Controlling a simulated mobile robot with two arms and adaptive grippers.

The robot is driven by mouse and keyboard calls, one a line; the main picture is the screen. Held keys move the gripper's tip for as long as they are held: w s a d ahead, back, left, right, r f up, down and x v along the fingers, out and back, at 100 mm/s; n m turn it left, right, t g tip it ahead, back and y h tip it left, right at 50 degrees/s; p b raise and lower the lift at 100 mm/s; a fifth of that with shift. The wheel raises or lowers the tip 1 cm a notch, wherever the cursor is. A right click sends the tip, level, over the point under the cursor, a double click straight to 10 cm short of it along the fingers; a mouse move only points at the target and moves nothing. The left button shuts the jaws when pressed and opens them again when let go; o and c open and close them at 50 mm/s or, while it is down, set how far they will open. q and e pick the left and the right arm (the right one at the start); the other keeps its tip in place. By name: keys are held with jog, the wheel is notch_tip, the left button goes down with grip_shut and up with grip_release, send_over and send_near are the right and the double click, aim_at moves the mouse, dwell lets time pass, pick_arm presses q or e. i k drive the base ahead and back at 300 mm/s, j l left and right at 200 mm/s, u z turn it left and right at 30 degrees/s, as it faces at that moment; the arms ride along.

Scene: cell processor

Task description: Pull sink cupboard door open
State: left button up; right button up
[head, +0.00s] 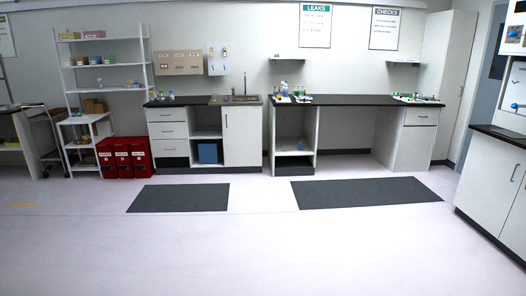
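The sink cupboard door (242,136) is a white panel under the sink counter, just left of the picture's middle. It looks shut, with a small dark vertical handle (226,121) near its upper left edge. The sink and tap (236,98) are set in the dark counter above it. The cupboard stands across the room against the back wall. Neither of my grippers shows in the head view, so their state is hidden.
Open pale floor (230,245) lies in front, with dark mats (178,198) (366,192) before the counters. Red bins (125,157) and a white shelf rack (103,75) stand left. A blue box (208,152) sits in the open bay beside the door. A cabinet (488,175) stands right.

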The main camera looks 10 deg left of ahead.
aim_at(242, 124)
jog(key=i+u, duration=0.2)
jog(key=i, duration=0.65)
jog(key=i+l+u, duration=0.1)
jog(key=i+u, duration=0.15)
jog(key=i, duration=2.5)
jog(key=i+j+u, duration=0.1)
jog(key=i+u, duration=0.2)
jog(key=i, duration=0.35)
jog(key=i+l+u, duration=0.1)
jog(key=i+u, duration=0.2)
jog(key=i, duration=0.3)
jog(key=i+l+u, duration=0.3)
jog(key=i, duration=0.3)
jog(key=i+j, duration=0.1)
jog(key=i, duration=0.65)
jog(key=i+j+u, duration=0.1)
jog(key=i, duration=0.65)
